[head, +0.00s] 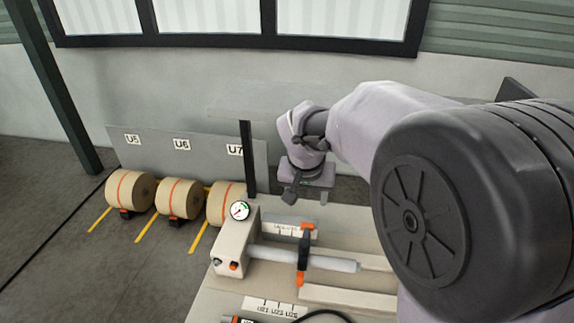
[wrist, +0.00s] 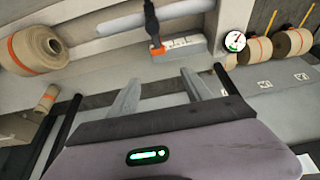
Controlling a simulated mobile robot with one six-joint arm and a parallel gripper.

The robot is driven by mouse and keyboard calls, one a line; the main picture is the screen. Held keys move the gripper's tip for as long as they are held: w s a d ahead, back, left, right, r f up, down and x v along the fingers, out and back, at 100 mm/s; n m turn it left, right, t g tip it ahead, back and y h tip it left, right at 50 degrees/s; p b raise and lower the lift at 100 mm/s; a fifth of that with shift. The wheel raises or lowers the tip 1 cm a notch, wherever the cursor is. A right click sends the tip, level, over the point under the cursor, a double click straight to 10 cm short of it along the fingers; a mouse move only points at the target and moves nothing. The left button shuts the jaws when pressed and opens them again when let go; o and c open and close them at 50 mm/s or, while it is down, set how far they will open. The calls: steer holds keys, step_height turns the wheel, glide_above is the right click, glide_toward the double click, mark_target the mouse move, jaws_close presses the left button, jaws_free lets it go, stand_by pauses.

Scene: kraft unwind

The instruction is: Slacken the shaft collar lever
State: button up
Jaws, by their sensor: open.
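The shaft collar (head: 304,248) is a dark clamp around the pale shaft (head: 333,263) in the head view, with orange ends above and below the shaft. Which orange part is the lever, I cannot tell for sure. In the wrist view a dark bar (wrist: 152,18) with an orange end (wrist: 157,48) hangs at the top middle, beside the shaft (wrist: 125,24). My gripper (head: 305,194) is behind and above the collar in the head view, apart from it. In the wrist view its two fingers (wrist: 158,85) are spread with nothing between them.
A beige housing (head: 236,246) with a round gauge (head: 240,210) and buttons stands at the shaft's left end. A dark upright post (head: 248,160) rises behind it. Several kraft rolls (head: 179,199) lie on the floor at the left. A large roll (wrist: 36,50) shows in the wrist view.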

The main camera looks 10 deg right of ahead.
steer(key=b, duration=0.2)
glide_toward(307, 224)
steer(key=b+x, duration=0.2)
steer(key=x, duration=0.6)
steer(key=shift+d+f, duration=0.1)
steer(key=shift+f, duration=0.2)
jaws_close()
stand_by(0.6)
